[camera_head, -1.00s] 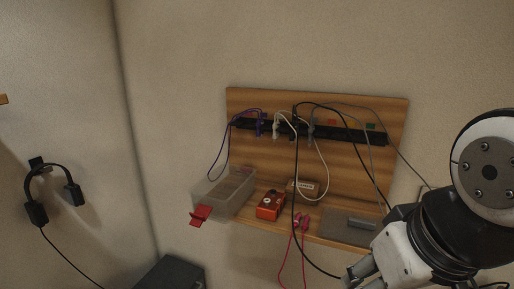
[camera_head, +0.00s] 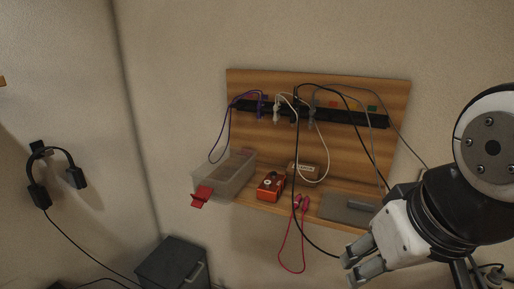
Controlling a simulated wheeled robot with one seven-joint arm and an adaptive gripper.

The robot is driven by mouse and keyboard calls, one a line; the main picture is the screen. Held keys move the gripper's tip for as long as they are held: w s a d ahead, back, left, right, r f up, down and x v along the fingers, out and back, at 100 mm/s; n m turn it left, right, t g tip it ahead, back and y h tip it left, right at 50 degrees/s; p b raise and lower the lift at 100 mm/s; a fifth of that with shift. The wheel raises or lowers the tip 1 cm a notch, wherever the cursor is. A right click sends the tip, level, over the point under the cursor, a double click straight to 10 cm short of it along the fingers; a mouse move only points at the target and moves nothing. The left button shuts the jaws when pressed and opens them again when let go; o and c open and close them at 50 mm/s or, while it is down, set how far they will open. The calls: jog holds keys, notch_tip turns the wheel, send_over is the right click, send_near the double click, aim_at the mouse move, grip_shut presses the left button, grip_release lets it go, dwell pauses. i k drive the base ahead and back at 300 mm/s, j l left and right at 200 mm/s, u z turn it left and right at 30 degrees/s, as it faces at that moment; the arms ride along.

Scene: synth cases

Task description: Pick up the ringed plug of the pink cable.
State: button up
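The pink cable (camera_head: 281,252) hangs in a loop below the front edge of a wooden wall shelf. Its pink plugs (camera_head: 301,203) lie close together at that edge; they are too small to tell which one has a ring. My gripper (camera_head: 349,272) is at the lower right, to the right of and below the plugs in the picture and clear of them. Its two grey fingers look apart, with nothing between them.
The wooden shelf (camera_head: 392,92) carries a black power strip (camera_head: 350,117) with purple, white, black and grey cables. A clear bin (camera_head: 212,187), an orange box (camera_head: 268,188), a brown block (camera_head: 303,169) and a grey pad (camera_head: 340,212) sit on it. A black cable hangs beside the pink plugs.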

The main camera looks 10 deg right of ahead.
aim_at(298, 198)
jog(key=i+j+z, duration=0.4)
jog(key=i+j, duration=0.3)
